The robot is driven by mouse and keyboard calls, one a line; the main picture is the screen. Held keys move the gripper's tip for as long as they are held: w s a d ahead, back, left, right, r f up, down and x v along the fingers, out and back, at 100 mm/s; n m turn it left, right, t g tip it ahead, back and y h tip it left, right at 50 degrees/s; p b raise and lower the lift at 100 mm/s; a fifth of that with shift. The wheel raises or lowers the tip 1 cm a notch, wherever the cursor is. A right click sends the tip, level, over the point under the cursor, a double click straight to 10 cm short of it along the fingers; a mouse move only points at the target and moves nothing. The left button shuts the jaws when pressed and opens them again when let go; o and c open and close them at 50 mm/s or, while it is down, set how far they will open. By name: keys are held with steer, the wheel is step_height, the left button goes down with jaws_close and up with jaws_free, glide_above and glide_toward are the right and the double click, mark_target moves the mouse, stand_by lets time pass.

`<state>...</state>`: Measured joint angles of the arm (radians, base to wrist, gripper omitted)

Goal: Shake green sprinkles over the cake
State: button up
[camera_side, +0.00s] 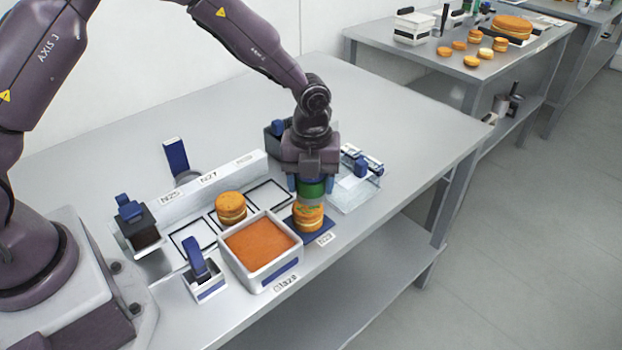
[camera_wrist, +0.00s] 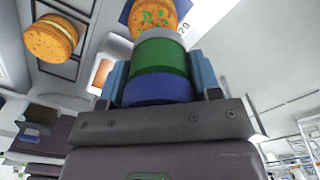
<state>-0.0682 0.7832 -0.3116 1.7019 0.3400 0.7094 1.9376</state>
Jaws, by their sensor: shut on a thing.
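A small round layered cake (camera_side: 308,217) with green sprinkles on its top sits on a blue mat (camera_side: 325,232). It also shows at the top of the wrist view (camera_wrist: 154,16), with green bits on it. My gripper (camera_side: 311,187) is shut on a green shaker (camera_side: 312,188) right above this cake. In the wrist view the shaker (camera_wrist: 160,62) has a green body, a blue band and a grey end towards the cake. Whether sprinkles are falling cannot be told. A second round cake (camera_side: 231,207), with no sprinkles visible, sits to the left in a marked square.
A white tub of orange-brown filling (camera_side: 262,283) stands in front. A small white holder with a blue-handled tool (camera_side: 205,284) and a dark container (camera_side: 140,232) are at left. A clear tray (camera_side: 355,190) is at right. The table's right side is clear.

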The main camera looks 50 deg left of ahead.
steer(key=shift+r, duration=0.2)
stand_by(0.3)
steer(key=shift+r, duration=2.8)
